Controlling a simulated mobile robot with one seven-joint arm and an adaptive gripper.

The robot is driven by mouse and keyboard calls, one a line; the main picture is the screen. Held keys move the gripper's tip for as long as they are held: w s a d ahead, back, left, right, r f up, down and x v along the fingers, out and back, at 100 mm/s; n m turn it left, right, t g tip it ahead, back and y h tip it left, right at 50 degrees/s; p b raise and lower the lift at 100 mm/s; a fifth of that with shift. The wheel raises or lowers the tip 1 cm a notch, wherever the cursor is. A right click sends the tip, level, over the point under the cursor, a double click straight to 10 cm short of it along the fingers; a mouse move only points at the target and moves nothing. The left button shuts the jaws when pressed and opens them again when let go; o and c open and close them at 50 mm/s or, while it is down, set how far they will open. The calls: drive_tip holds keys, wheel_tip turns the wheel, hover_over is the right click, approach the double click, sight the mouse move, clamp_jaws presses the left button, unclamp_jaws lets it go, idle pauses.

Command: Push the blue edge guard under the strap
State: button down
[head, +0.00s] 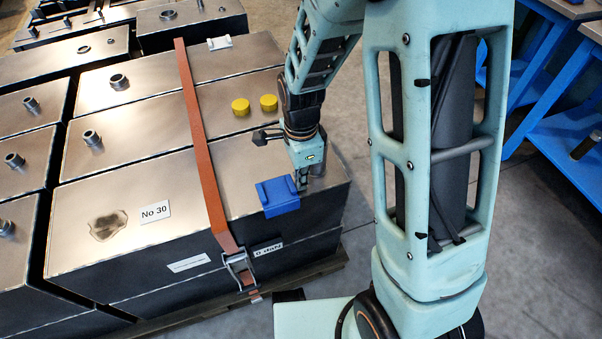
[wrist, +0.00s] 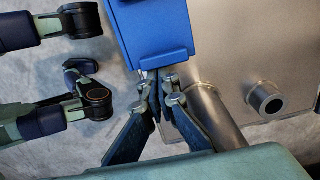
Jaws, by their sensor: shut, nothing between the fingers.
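The blue edge guard (head: 278,196) sits on the front top edge of the near metal box, to the right of the orange strap (head: 205,150). A strip of bare box top shows between the guard and the strap. My gripper (head: 303,184) is at the guard's right end, away from the strap. In the wrist view, my shut, empty fingertips (wrist: 158,84) are close to the end of the guard (wrist: 152,38); whether they touch it I cannot tell. The strap is not seen in the wrist view.
A metal ratchet buckle (head: 238,270) hangs on the strap at the box's front face. Two yellow caps (head: 254,104) and a white piece (head: 219,43) lie on the boxes behind. A pipe stub (wrist: 266,100) stands near my fingers. Blue benches (head: 560,140) are at the right.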

sight(240, 207)
idle(0.3)
drive_tip(key=s+a, duration=0.1)
drive_tip(key=a, duration=0.4)
drive_tip(key=s+a+p, duration=0.1)
drive_tip(key=a, duration=0.4)
drive_tip(key=s+a+p, duration=0.1)
drive_tip(key=s+a, duration=0.1)
drive_tip(key=a, duration=0.2)
drive_tip(key=shift+s+a, duration=0.1)
drive_tip(key=shift+a, duration=0.3)
